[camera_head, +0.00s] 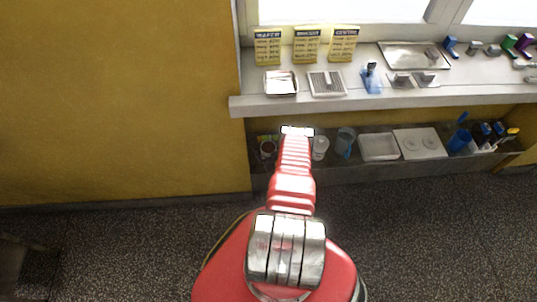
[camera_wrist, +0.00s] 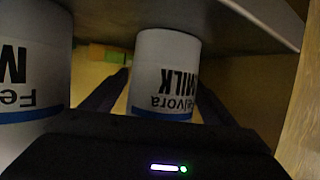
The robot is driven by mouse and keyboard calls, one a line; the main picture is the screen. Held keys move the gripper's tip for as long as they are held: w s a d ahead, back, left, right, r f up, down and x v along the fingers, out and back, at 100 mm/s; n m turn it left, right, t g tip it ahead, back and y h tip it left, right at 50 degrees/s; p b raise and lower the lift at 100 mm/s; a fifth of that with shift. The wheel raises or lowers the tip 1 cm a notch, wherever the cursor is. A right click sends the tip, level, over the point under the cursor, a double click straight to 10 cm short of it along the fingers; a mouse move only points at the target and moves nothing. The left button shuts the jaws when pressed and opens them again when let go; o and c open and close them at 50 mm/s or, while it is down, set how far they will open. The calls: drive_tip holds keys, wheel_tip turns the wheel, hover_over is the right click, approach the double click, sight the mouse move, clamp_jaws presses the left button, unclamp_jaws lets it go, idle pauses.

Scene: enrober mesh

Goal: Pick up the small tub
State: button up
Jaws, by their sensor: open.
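In the wrist view a small white tub (camera_wrist: 165,72) with a blue band and "Felvora MILK" lettering, seen upside down, stands between the two dark fingers of my gripper (camera_wrist: 163,88). My gripper is open; I cannot tell whether either finger touches the tub. A second white tub (camera_wrist: 32,70) with similar lettering and band is nearer at the left, outside the fingers, and partly cut off. In the head view my red arm reaches to the lower shelf (camera_head: 365,174) and hides its own fingers and the tub between them.
In the head view a pale jar (camera_head: 320,148), a blue jug (camera_head: 345,142) and a white tray (camera_head: 379,147) stand right of my arm. The counter (camera_head: 237,103) overhangs the shelf. Yellow and green items (camera_wrist: 102,52) show behind the tubs.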

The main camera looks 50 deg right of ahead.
drive_tip(key=shift+w+d+f, duration=0.1)
drive_tip(key=shift+w+d, duration=0.05)
drive_tip(key=shift+w, duration=0.1)
idle(0.4)
drive_tip(key=c, duration=1.5)
drive_tip(key=shift+c, duration=0.4)
drive_tip(key=shift+r, duration=5.05)
